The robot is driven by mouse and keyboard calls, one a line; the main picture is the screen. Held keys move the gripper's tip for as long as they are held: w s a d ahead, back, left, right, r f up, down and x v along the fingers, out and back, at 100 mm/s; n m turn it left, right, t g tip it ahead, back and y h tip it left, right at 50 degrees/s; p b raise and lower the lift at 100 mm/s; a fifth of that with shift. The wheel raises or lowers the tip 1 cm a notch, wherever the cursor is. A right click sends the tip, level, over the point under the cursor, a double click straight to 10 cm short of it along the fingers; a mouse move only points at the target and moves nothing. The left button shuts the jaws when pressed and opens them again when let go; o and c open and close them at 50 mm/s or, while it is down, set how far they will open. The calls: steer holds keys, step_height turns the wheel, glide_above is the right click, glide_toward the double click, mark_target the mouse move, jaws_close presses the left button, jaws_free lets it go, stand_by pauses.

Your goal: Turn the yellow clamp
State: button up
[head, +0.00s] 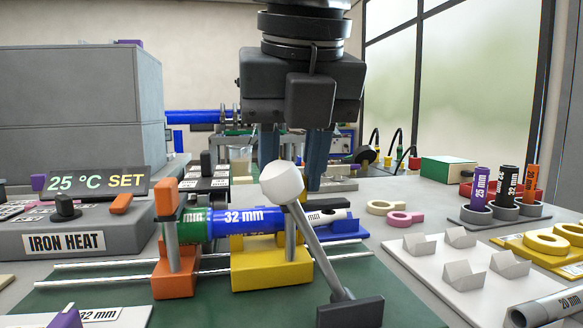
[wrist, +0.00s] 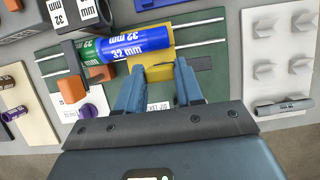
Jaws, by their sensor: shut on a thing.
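The yellow clamp (head: 262,274) stands on the rails of the cart in the head view, around a blue 32 mm pipe (head: 232,220). My gripper (head: 293,168) comes down from above at this clamp, its two blue fingers either side of the clamp's top. In the wrist view the fingertips (wrist: 160,78) are shut on the yellow top piece of the clamp (wrist: 160,73), beside the blue pipe (wrist: 135,41). In the head view the grip itself is hidden behind a white ball knob (head: 282,183).
An orange clamp (head: 175,272) stands to the left around a green pipe (head: 192,226). The white knob's lever rises from a dark block (head: 350,312) in front. A grey iron heat box (head: 65,238) is at left; a white cradle tray (head: 430,262) is at right.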

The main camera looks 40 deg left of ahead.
steer(key=o, duration=1)
steer(key=shift+o, duration=0.2)
steer(key=p+v, duration=0.1)
steer(key=v, duration=0.6)
steer(key=shift+r+p, duration=0.35)
steer(key=shift+p, duration=0.05)
steer(key=shift+s+d, duration=0.1)
